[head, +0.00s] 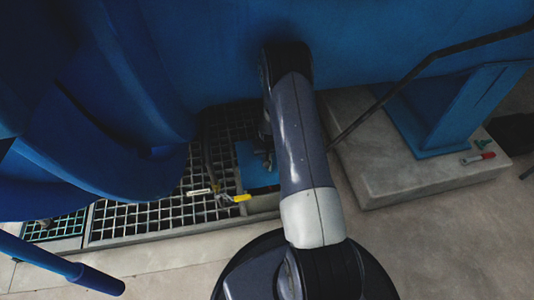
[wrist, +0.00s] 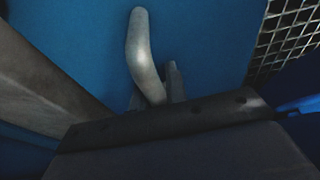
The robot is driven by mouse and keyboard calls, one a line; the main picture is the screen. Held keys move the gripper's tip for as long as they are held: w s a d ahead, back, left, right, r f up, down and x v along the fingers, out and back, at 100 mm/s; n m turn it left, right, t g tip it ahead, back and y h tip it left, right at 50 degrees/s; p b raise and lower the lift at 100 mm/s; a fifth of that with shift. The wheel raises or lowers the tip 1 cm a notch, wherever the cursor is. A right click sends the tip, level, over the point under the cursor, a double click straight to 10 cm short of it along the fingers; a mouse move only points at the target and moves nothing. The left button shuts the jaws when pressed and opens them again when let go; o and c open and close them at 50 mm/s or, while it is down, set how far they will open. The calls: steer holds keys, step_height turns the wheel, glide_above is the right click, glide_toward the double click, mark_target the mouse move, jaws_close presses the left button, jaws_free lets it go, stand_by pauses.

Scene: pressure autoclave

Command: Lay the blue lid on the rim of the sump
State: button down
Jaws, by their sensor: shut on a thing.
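The blue lid (head: 258,172) is partly hidden behind my arm in the head view, beside dark grating. In the wrist view the flat blue lid (wrist: 80,30) fills most of the picture, with a bent grey handle (wrist: 140,50) on it. My gripper (wrist: 155,98) is shut on this handle. In the head view my gripper (head: 266,160) is mostly covered by my arm. The sump's opening and rim cannot be made out clearly; a pale edge (wrist: 45,85) runs along the lid's left in the wrist view. I cannot tell whether the lid touches it.
Floor grating (head: 140,215) lies left of the lid, with yellow-handled (head: 242,198) and white-handled fittings above it. A large blue vessel (head: 400,30) overhangs the area. A dark rail (head: 420,65) slants across.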

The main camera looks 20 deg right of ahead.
steer(key=shift+f+b, duration=2.1)
steer(key=shift+f, duration=0.55)
steer(key=shift+b, duration=0.55)
steer(key=shift+f+b, duration=1.35)
steer(key=shift+f, duration=0.1)
steer(key=c, duration=1.3)
jaws_free()
steer(key=shift+c, duration=0.2)
steer(key=shift+s, duration=0.1)
steer(key=p+v, duration=0.5)
steer(key=v, duration=0.6)
steer(key=shift+f, duration=0.1)
